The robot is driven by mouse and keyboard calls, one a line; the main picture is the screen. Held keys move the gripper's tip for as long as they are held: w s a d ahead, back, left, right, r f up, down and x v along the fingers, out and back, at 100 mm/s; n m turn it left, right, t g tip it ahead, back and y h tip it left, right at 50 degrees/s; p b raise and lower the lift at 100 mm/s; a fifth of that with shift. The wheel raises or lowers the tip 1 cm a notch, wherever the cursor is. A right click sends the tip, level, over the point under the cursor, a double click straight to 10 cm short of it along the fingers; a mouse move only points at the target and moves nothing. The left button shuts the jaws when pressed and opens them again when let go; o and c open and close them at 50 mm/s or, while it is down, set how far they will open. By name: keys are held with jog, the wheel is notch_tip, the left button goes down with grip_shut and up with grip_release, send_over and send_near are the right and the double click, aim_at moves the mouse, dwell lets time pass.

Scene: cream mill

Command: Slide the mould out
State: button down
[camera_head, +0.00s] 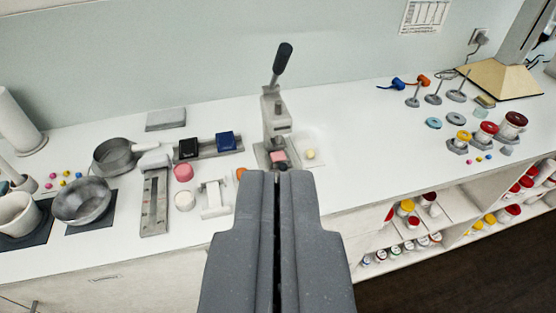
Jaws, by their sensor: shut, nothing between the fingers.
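A grey hand press (277,115) with a raised lever and black handle stands on the white counter. A small pink block (278,156) sits low at the front of the press, on its grey base; it looks like the mould, but I cannot be sure. My gripper (277,174) is shut and empty, pointing towards the press. Its fingertips appear just below the press base in the picture and hide part of the counter there. I cannot tell the exact gap between them and the block.
A pale tray (310,149) with a yellowish piece lies right of the press. Left are a blue block (225,141), a black block (189,149), a grey rail (155,201) and pans (82,201). Spools (487,132) stand far right. The counter between press and spools is largely clear.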

jog(key=c, duration=2.1)
grip_release()
jog(key=shift+c, duration=0.2)
